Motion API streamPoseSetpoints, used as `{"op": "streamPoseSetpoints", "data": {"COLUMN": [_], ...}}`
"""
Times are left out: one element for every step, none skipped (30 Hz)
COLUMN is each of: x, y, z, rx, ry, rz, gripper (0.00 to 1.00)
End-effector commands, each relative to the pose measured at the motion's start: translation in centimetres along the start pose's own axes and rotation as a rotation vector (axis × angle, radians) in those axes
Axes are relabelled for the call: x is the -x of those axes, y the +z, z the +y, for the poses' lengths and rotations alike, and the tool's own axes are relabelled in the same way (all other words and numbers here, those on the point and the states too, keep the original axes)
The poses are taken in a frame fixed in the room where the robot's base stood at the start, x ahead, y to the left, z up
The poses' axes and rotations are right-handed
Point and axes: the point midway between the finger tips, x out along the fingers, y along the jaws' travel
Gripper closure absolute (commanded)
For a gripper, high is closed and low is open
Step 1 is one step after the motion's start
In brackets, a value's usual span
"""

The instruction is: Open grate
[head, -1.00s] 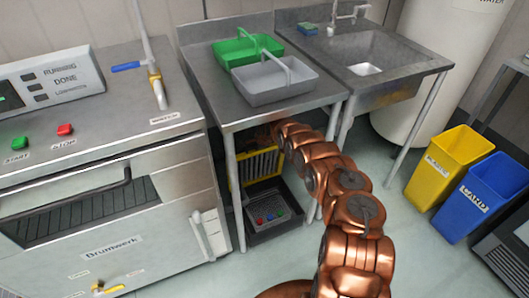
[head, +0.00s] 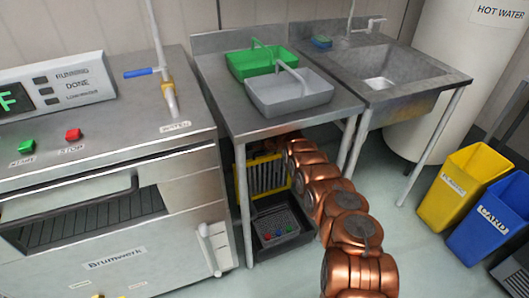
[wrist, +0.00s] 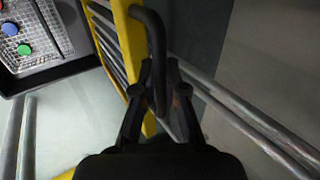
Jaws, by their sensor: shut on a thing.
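The grate is a yellow frame with dark bars (head: 264,174) under the metal table in the head view. In the wrist view its yellow frame (wrist: 131,45) and bars stand close on the left, with a curved black handle (wrist: 155,35) on the frame. My gripper (wrist: 160,85) is shut on this black handle. In the head view, my copper arm reaches under the table and the gripper is hidden.
A dark bin with a mesh bottom and small coloured discs (head: 277,226) sits below the grate. Table legs (head: 244,205) stand close by. Green (head: 253,62) and grey (head: 290,95) totes are on the table. Yellow (head: 455,190) and blue (head: 490,220) bins stand at right.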

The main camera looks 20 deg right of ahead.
Motion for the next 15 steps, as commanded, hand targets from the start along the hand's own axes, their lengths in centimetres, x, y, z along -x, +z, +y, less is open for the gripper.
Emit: {"op": "streamPoseSetpoints", "data": {"x": [0.06, 0.06, 0.06, 0.06, 0.06, 0.06, 0.05, 0.05, 0.04, 0.04, 0.03, 0.02, 0.01, 0.01, 0.01], "y": [-0.09, -0.09, -0.09, -0.08, -0.08, -0.07, -0.05, -0.03, 0.00, 0.02, 0.05, 0.07, 0.10, 0.10, 0.12], "z": [-0.08, -0.08, -0.08, -0.08, -0.07, -0.08, -0.06, -0.07, -0.06, -0.06, -0.05, -0.06, -0.04, -0.05, -0.05], "rx": [0.001, 0.001, 0.001, 0.001, 0.001, 0.001, 0.001, 0.001, 0.001, 0.001, 0.001, 0.001, 0.001, 0.001, 0.002], "ry": [-0.002, -0.001, -0.001, -0.001, -0.001, -0.001, -0.001, -0.001, -0.001, -0.001, 0.000, 0.000, 0.000, 0.000, 0.000], "rz": [0.001, 0.001, 0.001, 0.001, 0.001, 0.001, 0.001, 0.001, 0.000, 0.000, 0.000, 0.000, 0.000, 0.000, 0.000], "gripper": [1.00, 1.00, 1.00, 1.00, 0.86, 0.82, 0.79, 0.76, 0.72, 0.68, 0.65, 0.63, 0.63, 0.63, 0.63]}}
